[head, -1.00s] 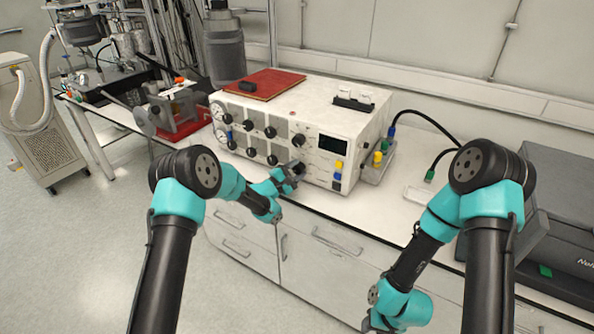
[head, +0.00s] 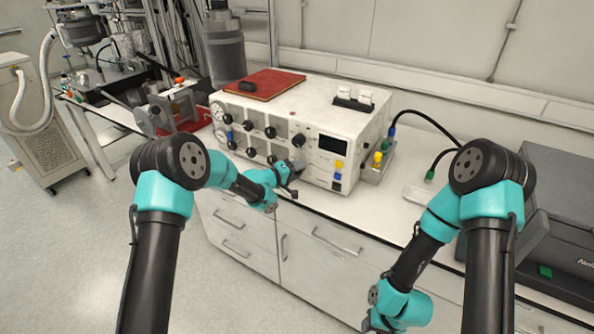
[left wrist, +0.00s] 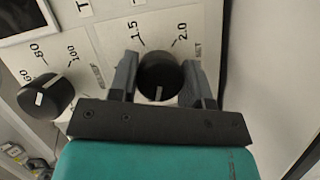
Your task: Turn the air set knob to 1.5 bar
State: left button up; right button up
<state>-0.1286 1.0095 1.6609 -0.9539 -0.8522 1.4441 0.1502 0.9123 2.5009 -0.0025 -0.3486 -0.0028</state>
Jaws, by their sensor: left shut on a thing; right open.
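The air set knob (left wrist: 159,76) is black and round. In the left wrist view it sits between the two fingers of my left gripper (left wrist: 160,84), which is shut on it. A white mark on the knob points toward the bottom of that view. The printed 1.5 and 2.0 stand above the knob, and the word SET is to its right. In the head view my left gripper (head: 293,173) is at the lower front of the white reactor control box (head: 318,115) and hides the knob.
Another black knob (left wrist: 47,96) with a scale reading 60, 80 and 100 is close on the left in the left wrist view. Several more knobs and gauges fill the box front. A red book (head: 265,84) lies on top. A dark case (head: 560,200) stands at the right.

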pick_arm(q)
jog(key=m+y, duration=0.1)
jog(key=m, duration=0.1)
jog(key=m+y, duration=0.2)
jog(key=m, duration=0.1)
jog(key=shift+d+r+m, duration=0.1)
jog(key=shift+m, duration=0.2)
jog(key=m+t+y, duration=0.1)
jog(key=m+y, duration=0.2)
jog(key=m, duration=0.1)
jog(key=m+t+y, duration=0.1)
jog(key=m, duration=0.1)
jog(key=m+t+y, duration=0.1)
jog(key=m, duration=0.2)
jog(key=shift+y, duration=0.3)
jog(key=m+t+y, duration=0.1)
jog(key=m, duration=0.1)
jog(key=m+t, duration=0.2)
jog(key=m, duration=0.1)
jog(key=shift+y, duration=0.4)
dwell(0.3)
jog(key=o, duration=0.9)
jog(key=shift+o, duration=0.2)
jog(key=shift+s, duration=0.15)
